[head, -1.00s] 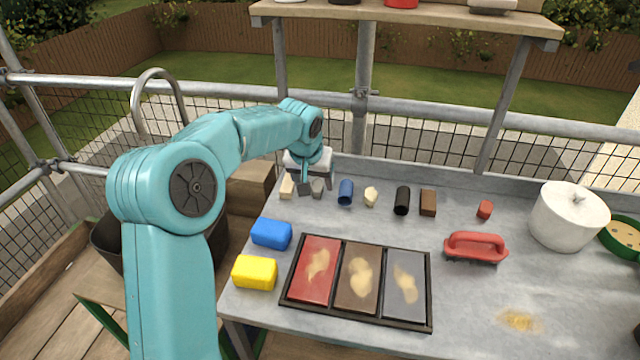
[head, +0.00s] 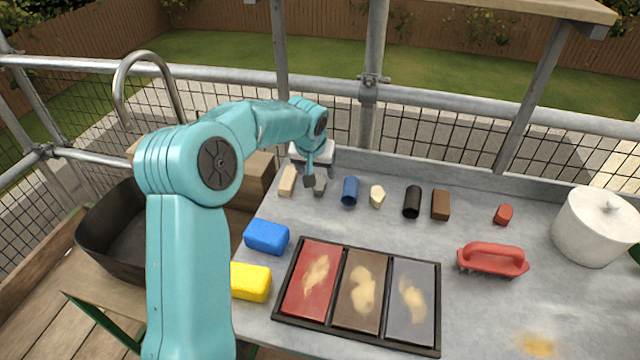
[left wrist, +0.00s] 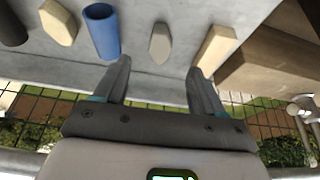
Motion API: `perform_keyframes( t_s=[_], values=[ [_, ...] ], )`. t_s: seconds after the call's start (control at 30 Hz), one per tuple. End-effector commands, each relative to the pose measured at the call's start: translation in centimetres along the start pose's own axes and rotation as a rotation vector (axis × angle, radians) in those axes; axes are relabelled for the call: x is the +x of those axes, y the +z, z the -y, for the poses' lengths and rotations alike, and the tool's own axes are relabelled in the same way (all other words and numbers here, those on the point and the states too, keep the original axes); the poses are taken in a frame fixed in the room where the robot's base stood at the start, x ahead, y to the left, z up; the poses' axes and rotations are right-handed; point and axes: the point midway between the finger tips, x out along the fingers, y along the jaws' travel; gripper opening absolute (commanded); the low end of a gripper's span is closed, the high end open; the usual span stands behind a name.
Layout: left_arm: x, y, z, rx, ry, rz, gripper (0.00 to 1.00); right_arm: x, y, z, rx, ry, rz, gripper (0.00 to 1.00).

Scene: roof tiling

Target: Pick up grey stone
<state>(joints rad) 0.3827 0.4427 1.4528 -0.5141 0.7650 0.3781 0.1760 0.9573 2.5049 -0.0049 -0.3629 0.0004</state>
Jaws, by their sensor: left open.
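The grey stone (head: 320,187) lies on the grey metal table near its back left corner, between a beige block (head: 287,181) and a blue cylinder (head: 350,190). My left gripper (head: 317,177) is over that corner and partly covers the stone in the head view. In the left wrist view, the fingers of my left gripper (left wrist: 158,78) are open and empty. The grey stone (left wrist: 160,43) shows beyond the fingertips, roughly in line with the gap between them and apart from both. My right gripper is in neither view.
A pale stone (head: 377,196), a black cylinder (head: 412,201) and a brown block (head: 441,204) continue the row. Blue (head: 267,236) and yellow (head: 250,281) sponges and a three-part tray (head: 440,300) lie nearer. A red-handled brush (head: 493,259) is at right. A railing (head: 440,103) runs behind.

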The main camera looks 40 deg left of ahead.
Motion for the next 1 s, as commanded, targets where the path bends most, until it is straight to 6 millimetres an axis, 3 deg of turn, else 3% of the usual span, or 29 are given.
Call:
perform_keyframes(
  t_s=[0.1, 0.33, 0.6, 0.9, 1.0],
  values=[
    [2.2, 0.1, 0.0, 0.000, -0.001, 0.002, 0.70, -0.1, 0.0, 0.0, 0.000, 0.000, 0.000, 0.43],
    [4.1, -0.1, 0.1, 0.000, -0.001, 0.001, 0.70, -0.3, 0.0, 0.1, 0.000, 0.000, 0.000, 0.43],
    [8.2, -0.5, 0.1, -0.001, -0.001, 0.001, 0.70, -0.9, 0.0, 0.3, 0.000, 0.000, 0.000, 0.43],
    [8.8, -0.6, 0.1, 0.000, 0.000, -0.002, 0.70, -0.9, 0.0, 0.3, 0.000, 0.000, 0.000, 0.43],
    [8.8, -0.6, 0.1, 0.000, 0.000, -0.001, 0.37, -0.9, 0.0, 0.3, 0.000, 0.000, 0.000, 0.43]
  ],
)
